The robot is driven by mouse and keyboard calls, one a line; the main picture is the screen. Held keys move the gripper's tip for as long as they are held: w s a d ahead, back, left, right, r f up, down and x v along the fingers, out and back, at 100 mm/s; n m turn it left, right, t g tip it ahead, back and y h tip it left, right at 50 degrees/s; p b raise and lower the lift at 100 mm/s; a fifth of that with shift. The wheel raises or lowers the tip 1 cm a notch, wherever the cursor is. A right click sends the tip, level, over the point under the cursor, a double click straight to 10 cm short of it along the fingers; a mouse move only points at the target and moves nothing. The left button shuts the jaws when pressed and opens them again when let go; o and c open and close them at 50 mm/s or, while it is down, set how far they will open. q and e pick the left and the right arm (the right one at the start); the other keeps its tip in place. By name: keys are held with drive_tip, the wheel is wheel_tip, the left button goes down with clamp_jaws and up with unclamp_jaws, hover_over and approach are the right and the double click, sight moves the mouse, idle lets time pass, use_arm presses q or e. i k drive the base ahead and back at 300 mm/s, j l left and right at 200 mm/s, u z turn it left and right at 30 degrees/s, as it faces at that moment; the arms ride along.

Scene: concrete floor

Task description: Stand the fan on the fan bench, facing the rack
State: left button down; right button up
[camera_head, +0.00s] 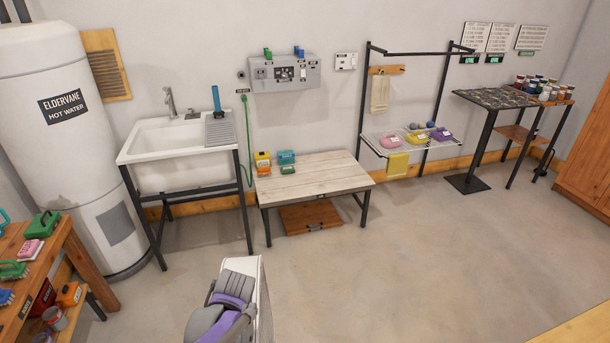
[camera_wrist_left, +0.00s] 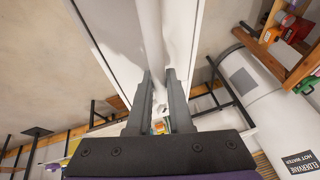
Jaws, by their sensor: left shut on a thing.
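A white, flat-sided object, apparently the fan (camera_head: 264,300), is held at the bottom of the head view. Its face is turned away from me, so I cannot tell which way it faces. My left gripper (camera_head: 238,275) is shut on it. In the left wrist view the fingers of my left gripper (camera_wrist_left: 158,78) close on a white bar between two long pale panels of the fan (camera_wrist_left: 108,40). The low bench with a pale plank top (camera_head: 320,178), apparently the fan bench, stands ahead against the wall. The black-framed rack (camera_head: 441,85) stands right of it. My right gripper is out of view.
Several small coloured boxes (camera_head: 287,157) sit at the bench's back left; the rest of its top is clear. A white sink (camera_head: 180,150) and a water heater (camera_head: 75,130) stand left. A wooden shelf (camera_head: 75,255) with tools is near left. Open floor lies ahead and right.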

sight(342, 170)
drive_tip(key=i+u, duration=0.1)
drive_tip(key=u, duration=0.45)
drive_tip(key=i+j+z, duration=0.1)
drive_tip(key=i+z, duration=0.15)
drive_tip(key=i, duration=0.55)
drive_tip(key=i+z, duration=1.55)
drive_tip(key=z, duration=0.15)
drive_tip(key=i+z, duration=0.2)
drive_tip(key=z, duration=0.15)
drive_tip(key=i+z, duration=1.6)
drive_tip(key=i, duration=0.55)
